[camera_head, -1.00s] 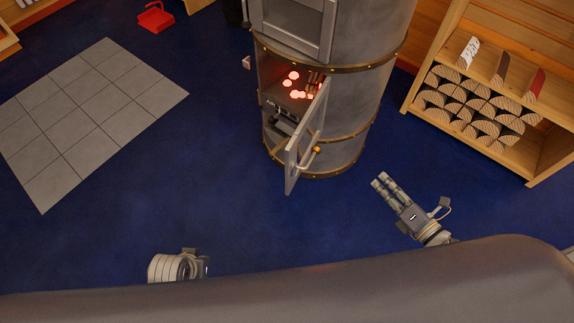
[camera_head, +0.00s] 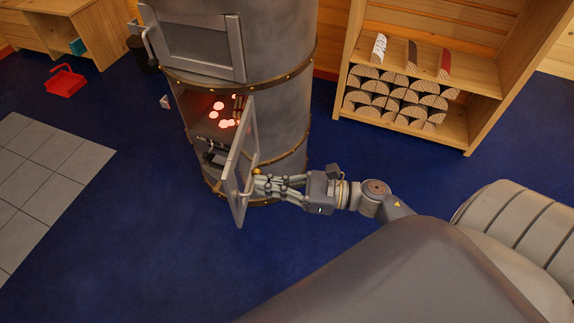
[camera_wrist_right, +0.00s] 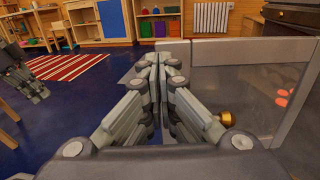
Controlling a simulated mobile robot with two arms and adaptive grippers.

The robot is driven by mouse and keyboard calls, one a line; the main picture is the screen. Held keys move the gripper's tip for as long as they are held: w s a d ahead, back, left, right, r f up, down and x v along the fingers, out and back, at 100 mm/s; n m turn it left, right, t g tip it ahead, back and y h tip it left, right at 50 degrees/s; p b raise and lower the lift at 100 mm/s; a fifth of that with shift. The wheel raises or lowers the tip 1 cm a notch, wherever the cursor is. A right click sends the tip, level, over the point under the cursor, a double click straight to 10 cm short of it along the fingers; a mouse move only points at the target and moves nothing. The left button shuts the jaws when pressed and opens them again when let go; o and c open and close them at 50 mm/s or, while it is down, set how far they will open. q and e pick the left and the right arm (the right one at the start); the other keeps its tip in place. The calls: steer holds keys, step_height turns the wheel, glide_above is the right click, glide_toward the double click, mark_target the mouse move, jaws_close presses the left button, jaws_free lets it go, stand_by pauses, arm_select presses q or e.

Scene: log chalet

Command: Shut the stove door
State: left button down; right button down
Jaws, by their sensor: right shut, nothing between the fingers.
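The stove (camera_head: 285,115) is a grey cylinder with brass bands. Its lower door (camera_head: 232,190) stands wide open, swung out from the firebox, where red embers (camera_head: 222,115) glow. A brass knob (camera_head: 257,171) and a pale handle are on the door's right face. My right gripper (camera_head: 258,187) is shut and empty, with its tips at that face beside the handle; I cannot tell if they touch. In the right wrist view, the door panel (camera_wrist_right: 235,75) and brass knob (camera_wrist_right: 226,118) are right of the fingers. My left gripper (camera_wrist_right: 35,88) shows at the left edge; its jaws are unclear.
The stove's upper door (camera_head: 200,45) is shut. A wooden shelf (camera_head: 400,130) with stacked logs stands to the right. A red dustpan-like tray (camera_head: 65,82) lies on the floor at left, near grey tiles (camera_head: 50,170). The blue floor before the stove is clear.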

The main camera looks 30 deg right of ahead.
mark_target(228, 181)
steer(key=x, duration=0.6)
steer(key=shift+d, duration=0.1)
arm_select(q)
steer(key=shift+w+f, duration=0.2)
steer(key=shift+f, duration=0.4)
steer(key=shift+w, duration=0.1)
arm_select(e)
steer(key=shift+w+a, duration=0.1)
steer(key=shift+a, duration=0.1)
